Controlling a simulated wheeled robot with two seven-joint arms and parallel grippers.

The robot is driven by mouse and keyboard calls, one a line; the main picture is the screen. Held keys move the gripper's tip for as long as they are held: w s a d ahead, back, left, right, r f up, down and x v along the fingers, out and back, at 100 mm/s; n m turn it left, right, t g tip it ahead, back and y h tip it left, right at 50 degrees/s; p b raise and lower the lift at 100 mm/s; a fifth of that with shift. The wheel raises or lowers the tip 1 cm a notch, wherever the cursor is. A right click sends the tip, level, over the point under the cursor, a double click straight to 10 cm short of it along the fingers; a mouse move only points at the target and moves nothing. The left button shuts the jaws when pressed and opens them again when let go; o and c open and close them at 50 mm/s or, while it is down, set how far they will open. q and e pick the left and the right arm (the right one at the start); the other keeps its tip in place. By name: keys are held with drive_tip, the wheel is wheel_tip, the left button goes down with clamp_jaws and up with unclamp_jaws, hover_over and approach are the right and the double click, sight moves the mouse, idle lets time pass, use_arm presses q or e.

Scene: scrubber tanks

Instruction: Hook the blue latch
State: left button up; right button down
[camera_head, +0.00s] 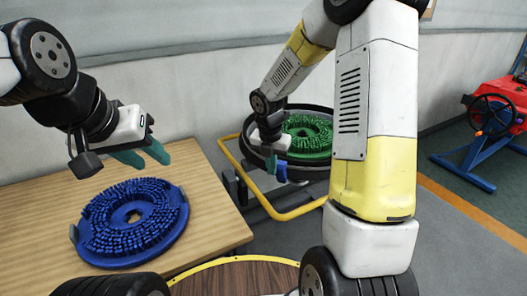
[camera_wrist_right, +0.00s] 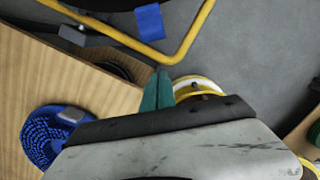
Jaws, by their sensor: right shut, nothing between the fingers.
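The blue latch (camera_head: 282,172) hangs at the near rim of the round black holder with the green brush. In the right wrist view it shows as a flat blue tab (camera_wrist_right: 150,22) close to the yellow bar. My right gripper (camera_head: 270,163) is close to the latch in the head view. In the right wrist view its teal fingers (camera_wrist_right: 157,88) are together and empty, pointing up the picture towards the latch, with a gap between them. My left gripper (camera_head: 143,155) is open and empty above the table, its teal fingers apart.
A blue round brush (camera_head: 165,225) lies on the wooden table (camera_head: 205,190). A green brush (camera_head: 310,145) sits in the black round holder (camera_head: 322,170). A yellow bar (camera_head: 298,212) curves around below it. A red machine with a handwheel (camera_head: 492,115) stands far right.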

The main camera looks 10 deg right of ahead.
sight(281, 171)
wheel_tip(281, 171, down, 6)
drive_tip(key=shift+w+d+r, duration=0.35)
drive_tip(key=shift+w+r, duration=0.1)
drive_tip(key=shift+w, duration=0.2)
drive_tip(key=shift+w+d+r, duration=0.35)
drive_tip(key=shift+w+r, duration=0.05)
drive_tip(key=shift+w, duration=0.2)
drive_tip(key=shift+w+d+r, duration=0.35)
drive_tip(key=shift+w+r, duration=0.1)
drive_tip(key=shift+w, duration=0.2)
